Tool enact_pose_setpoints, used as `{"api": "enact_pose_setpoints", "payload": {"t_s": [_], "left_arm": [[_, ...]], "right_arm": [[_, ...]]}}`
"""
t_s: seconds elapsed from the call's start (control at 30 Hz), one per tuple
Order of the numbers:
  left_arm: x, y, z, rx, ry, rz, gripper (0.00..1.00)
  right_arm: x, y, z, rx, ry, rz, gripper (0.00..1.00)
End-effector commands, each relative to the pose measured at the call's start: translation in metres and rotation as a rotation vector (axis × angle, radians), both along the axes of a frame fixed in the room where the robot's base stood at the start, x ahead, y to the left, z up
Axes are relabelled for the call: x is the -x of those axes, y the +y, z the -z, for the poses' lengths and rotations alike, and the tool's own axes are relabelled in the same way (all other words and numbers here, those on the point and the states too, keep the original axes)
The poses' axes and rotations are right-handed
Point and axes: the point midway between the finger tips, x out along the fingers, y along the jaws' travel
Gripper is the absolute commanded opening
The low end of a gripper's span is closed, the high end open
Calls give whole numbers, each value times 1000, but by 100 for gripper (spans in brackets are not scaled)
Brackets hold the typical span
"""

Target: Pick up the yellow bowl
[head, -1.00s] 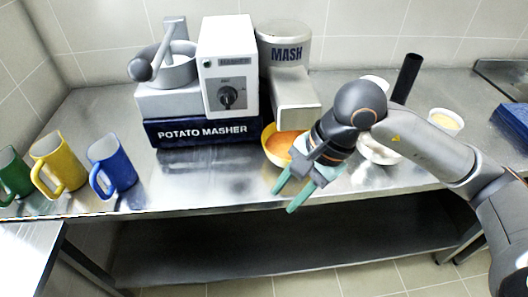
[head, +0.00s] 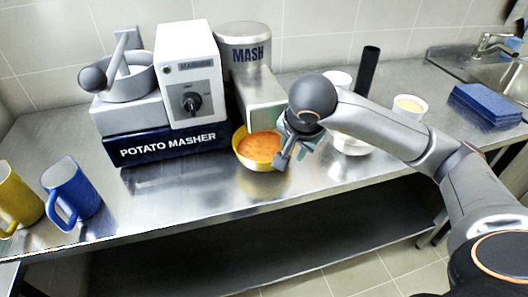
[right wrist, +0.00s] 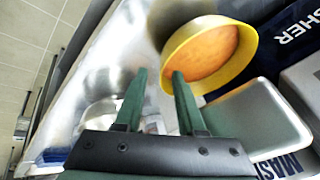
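The yellow bowl (head: 257,150) with orange contents stands upright on the steel counter, in front of the masher's spout. In the right wrist view the yellow bowl (right wrist: 207,58) is just past the fingertips. My right gripper (head: 287,156) is at the bowl's right side in the head view. In the right wrist view my right gripper (right wrist: 158,76) has its two green fingers apart. One fingertip overlaps the bowl's near rim and the other lies outside it; I cannot tell whether they touch. My left gripper is not in view.
The potato masher (head: 165,143) stands close behind and left of the bowl. A white bowl (head: 350,145) is right of my gripper. A blue mug (head: 72,192) and a yellow mug (head: 15,200) stand at the left. The counter in front of the bowl is clear.

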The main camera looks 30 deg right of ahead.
Motion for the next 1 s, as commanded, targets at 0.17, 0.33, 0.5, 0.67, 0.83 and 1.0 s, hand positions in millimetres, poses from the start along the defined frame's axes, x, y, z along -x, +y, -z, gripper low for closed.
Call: {"api": "enact_pose_setpoints", "payload": {"t_s": [0.17,0.33,0.5,0.67,0.83,1.0], "left_arm": [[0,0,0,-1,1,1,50],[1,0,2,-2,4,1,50],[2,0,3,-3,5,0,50],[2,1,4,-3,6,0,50],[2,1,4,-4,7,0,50],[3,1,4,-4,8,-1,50]], "right_arm": [[-14,-6,22,-2,6,3,39],[-22,-10,39,-3,2,0,39],[-24,-11,40,-2,1,-1,39],[-24,-11,40,-2,1,-1,32],[-24,-11,40,-2,0,-1,13],[-24,-11,40,-2,1,-1,0]]}}
